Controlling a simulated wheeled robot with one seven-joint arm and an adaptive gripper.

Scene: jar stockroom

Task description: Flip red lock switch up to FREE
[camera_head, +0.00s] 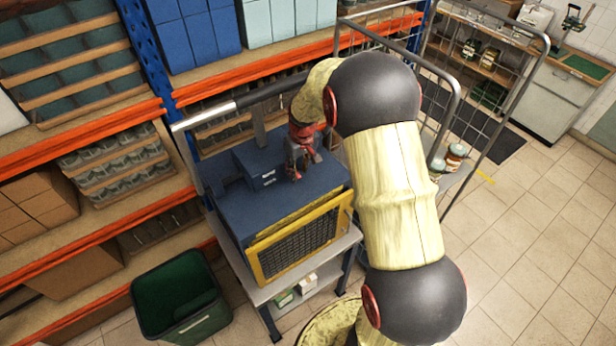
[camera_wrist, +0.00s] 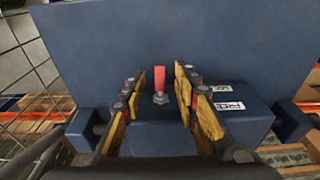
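The red lock switch (camera_wrist: 159,76) is a short red lever on a small grey mount, on the dark blue machine in the wrist view. Two white labels sit to its right; the nearer seems to read FREE (camera_wrist: 229,106), and the other (camera_wrist: 220,88) is too small to read surely. My gripper (camera_wrist: 157,84) is open, with yellow-faced fingers on either side of the lever and visible gaps between. In the head view my gripper (camera_head: 303,155) is over the top of the blue machine (camera_head: 320,180); the lever cannot be made out there.
The machine has a yellow-framed grille (camera_head: 300,243) and stands on a grey cart (camera_head: 345,240). A green bin (camera_head: 180,300) is on the floor at lower left. Orange-beamed shelving (camera_head: 95,135) is behind at left. A wire cage trolley (camera_head: 500,90) with jars is at right.

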